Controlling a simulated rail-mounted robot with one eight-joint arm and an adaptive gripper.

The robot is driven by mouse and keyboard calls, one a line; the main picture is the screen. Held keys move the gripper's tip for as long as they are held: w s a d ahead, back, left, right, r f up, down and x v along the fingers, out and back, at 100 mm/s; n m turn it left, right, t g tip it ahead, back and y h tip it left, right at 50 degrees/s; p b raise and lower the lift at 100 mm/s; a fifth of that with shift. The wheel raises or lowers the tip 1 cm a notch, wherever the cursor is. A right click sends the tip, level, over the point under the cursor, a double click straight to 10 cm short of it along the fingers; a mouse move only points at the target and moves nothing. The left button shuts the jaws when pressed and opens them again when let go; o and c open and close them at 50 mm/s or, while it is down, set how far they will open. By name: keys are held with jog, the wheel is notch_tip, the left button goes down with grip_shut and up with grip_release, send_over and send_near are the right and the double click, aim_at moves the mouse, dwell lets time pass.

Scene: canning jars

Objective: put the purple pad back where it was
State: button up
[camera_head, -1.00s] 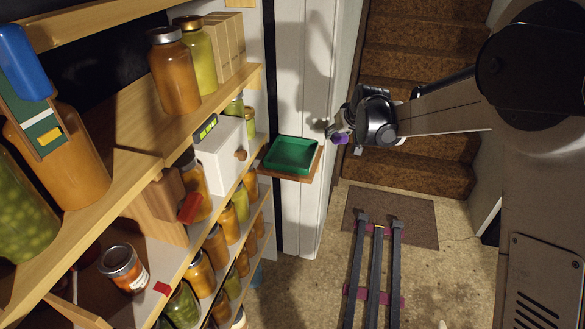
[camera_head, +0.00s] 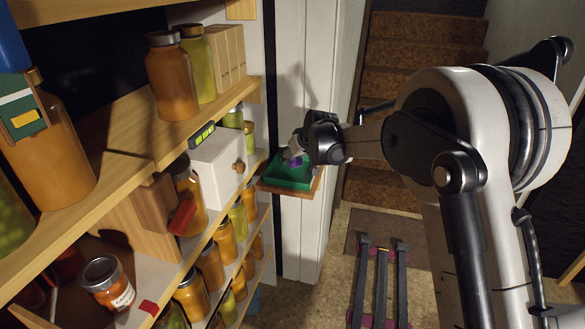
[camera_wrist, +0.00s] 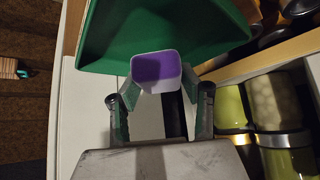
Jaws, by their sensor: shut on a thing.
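The purple pad (camera_wrist: 157,70) is a small block with a purple face and pale sides, held between the fingertips of my gripper (camera_wrist: 158,92) in the wrist view. My gripper is shut on it. In the head view the pad (camera_head: 293,161) shows as a purple patch beside my gripper (camera_head: 292,154), over the green tray (camera_head: 288,181). The tray also fills the top of the wrist view (camera_wrist: 110,40), just beyond the pad. I cannot tell whether the pad touches the tray.
The tray rests on a small wooden ledge (camera_head: 317,188) by a white post. Left of it are wooden shelves with several jars and a white box (camera_head: 217,165) with a knob. In the wrist view, jars (camera_wrist: 279,100) stand at right. Stairs (camera_head: 395,110) are behind.

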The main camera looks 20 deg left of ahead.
aim_at(292, 172)
jog(key=shift+f, duration=1.7)
jog(key=shift+f+b, duration=0.2)
jog(key=shift+b, duration=0.2)
jog(key=o, duration=1.1)
jog(key=shift+r, duration=0.1)
jog(key=shift+r, duration=0.15)
jog(key=p+v, duration=0.2)
jog(key=v, duration=1)
jog(key=shift+d, duration=0.1)
